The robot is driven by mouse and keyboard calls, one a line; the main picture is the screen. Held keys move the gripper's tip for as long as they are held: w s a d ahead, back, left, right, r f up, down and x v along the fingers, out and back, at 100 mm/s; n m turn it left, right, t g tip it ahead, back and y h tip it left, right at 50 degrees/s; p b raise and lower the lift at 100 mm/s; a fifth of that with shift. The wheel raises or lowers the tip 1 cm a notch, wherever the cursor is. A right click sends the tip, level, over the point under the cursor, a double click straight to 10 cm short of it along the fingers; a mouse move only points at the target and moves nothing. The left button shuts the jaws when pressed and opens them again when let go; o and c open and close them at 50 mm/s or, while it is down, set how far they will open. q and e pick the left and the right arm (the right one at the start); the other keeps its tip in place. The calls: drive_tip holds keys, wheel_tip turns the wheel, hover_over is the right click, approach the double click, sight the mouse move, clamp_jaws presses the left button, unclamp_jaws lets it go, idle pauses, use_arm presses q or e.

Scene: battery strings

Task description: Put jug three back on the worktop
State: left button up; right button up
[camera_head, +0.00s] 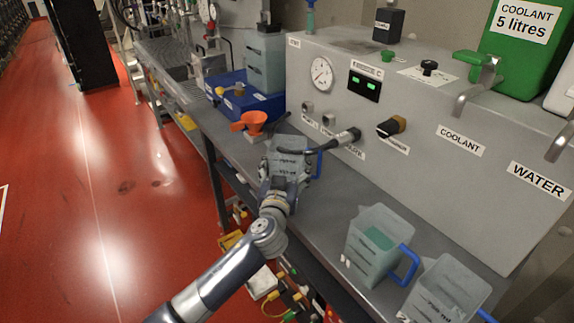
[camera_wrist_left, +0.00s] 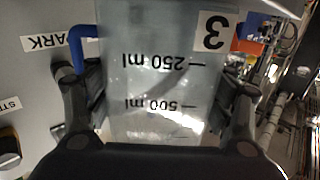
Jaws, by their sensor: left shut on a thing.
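Jug three (camera_head: 285,158) is a clear grey measuring jug with a blue handle on its right side. My left gripper (camera_head: 282,184) is shut around it from the front. My right gripper is not in view.
A dark spout (camera_head: 345,137) from the grey machine (camera_head: 440,180) reaches close to the jug's top. Two more jugs, one with green liquid (camera_head: 372,255) and one clear (camera_head: 445,293), stand at the right. Worktop between them is clear.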

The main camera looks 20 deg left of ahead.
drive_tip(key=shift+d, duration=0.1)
use_arm(q)
drive_tip(key=shift+f, duration=0.1)
drive_tip(key=o, duration=1.4)
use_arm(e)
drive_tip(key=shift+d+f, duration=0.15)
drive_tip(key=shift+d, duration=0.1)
use_arm(q)
drive_tip(key=shift+r, duration=0.25)
drive_tip(key=shift+s+d+b, duration=0.25)
drive_tip(key=shift+s+b, duration=0.05)
drive_tip(key=shift+s, duration=1.7)
drive_tip(key=shift+s+d+b, duration=0.3)
drive_tip(key=shift+s, duration=1.7)
drive_tip(key=shift+s+d+b, duration=0.25)
drive_tip(key=shift+s+b, duration=0.05)
drive_tip(key=shift+s, duration=1.7)
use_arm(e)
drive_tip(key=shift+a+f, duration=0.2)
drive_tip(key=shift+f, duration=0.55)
use_arm(q)
drive_tip(key=shift+f, duration=0.1)
